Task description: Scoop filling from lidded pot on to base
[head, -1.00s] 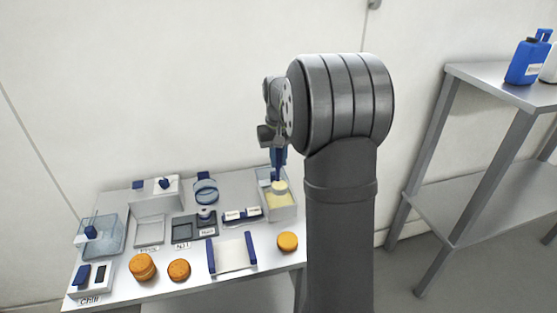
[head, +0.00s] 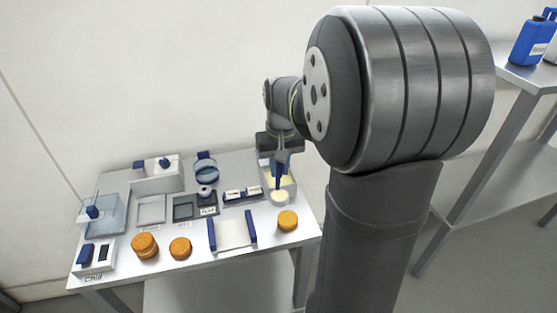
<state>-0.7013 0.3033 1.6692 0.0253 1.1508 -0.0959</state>
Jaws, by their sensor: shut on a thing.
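My gripper (head: 280,152) points down at the table's right end. It is shut on a blue-handled scoop (head: 278,176). The scoop's round head carries pale cream filling (head: 279,196) and shows at the front edge of a clear pot (head: 295,187). More pale yellow filling is in that pot, partly hidden by the scoop and gripper. A single orange-brown round base (head: 288,221) lies just in front of the pot, apart from the scoop. Another round (head: 180,248) and a stack of rounds (head: 145,245) lie at the front left.
A white board with blue side bars (head: 232,233) lies left of the single round. Trays (head: 151,210), a blue ring-shaped tool (head: 206,168), a white box with blue knobs (head: 157,180) and a clear container (head: 100,215) fill the back and left. A steel shelf (head: 520,150) stands at right.

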